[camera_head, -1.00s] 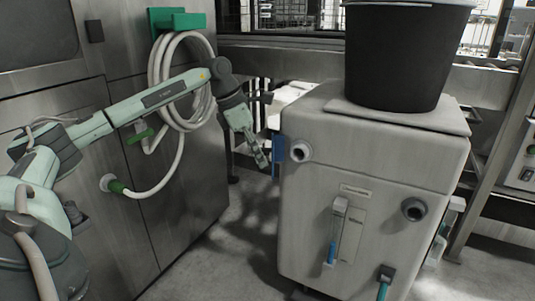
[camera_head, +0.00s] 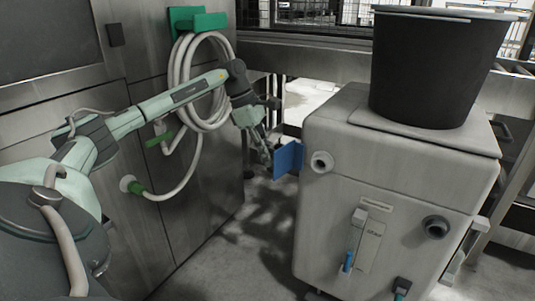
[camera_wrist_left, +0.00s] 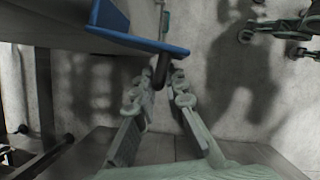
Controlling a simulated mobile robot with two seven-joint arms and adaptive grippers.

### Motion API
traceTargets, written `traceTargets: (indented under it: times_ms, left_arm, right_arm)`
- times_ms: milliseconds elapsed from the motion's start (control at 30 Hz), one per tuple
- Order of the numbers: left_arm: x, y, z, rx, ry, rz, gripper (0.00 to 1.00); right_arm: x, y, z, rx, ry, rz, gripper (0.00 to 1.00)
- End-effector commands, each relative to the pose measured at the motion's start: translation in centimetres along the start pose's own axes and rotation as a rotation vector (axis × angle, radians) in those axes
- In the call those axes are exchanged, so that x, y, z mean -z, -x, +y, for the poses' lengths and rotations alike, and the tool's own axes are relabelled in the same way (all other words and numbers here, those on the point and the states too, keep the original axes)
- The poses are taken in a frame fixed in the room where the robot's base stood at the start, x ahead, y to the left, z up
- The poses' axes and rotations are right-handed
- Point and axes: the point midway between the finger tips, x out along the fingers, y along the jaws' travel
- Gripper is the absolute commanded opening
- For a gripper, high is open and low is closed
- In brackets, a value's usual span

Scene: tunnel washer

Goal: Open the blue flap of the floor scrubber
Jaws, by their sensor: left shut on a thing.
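The floor scrubber (camera_head: 335,210) is a pale grey box in the right half of the head view. Its blue flap (camera_head: 288,160) stands out from the upper left of its front, beside a round port (camera_head: 322,162). The flap crosses the top of the left wrist view as a blue strip (camera_wrist_left: 135,38). My left gripper (camera_head: 268,152) is at the flap's outer left side. In the left wrist view its fingertips (camera_wrist_left: 164,76) are closed around a thin dark part below the flap's edge. The exact contact is partly hidden. My right gripper is not in view.
A black bucket (camera_head: 435,70) stands on top of the scrubber. A steel cabinet (camera_head: 190,215) with a coiled white hose (camera_head: 180,70) on a green holder is close to my left arm. Concrete floor (camera_head: 245,245) is open between cabinet and scrubber.

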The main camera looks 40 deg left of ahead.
Motion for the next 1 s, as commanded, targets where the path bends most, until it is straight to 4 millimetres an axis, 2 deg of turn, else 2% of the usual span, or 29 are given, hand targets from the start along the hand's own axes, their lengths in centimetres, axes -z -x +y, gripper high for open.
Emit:
traceTargets:
  times_ms: [467, 500, 633, 1000]
  left_arm:
    - [-0.27, 0.08, 0.16, -0.006, 0.002, -0.006, 0.0]
    - [-0.28, 0.08, 0.16, -0.006, 0.002, -0.006, 0.13]
    - [-0.27, 0.04, 0.13, -0.005, 0.001, -0.006, 0.29]
    - [-0.15, 0.44, 0.08, -0.003, 0.001, -0.003, 0.31]
  right_arm:
    - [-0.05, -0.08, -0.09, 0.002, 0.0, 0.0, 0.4]
    - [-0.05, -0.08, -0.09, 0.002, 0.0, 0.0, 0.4]
    - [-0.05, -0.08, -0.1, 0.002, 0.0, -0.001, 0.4]
    - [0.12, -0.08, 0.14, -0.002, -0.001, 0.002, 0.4]
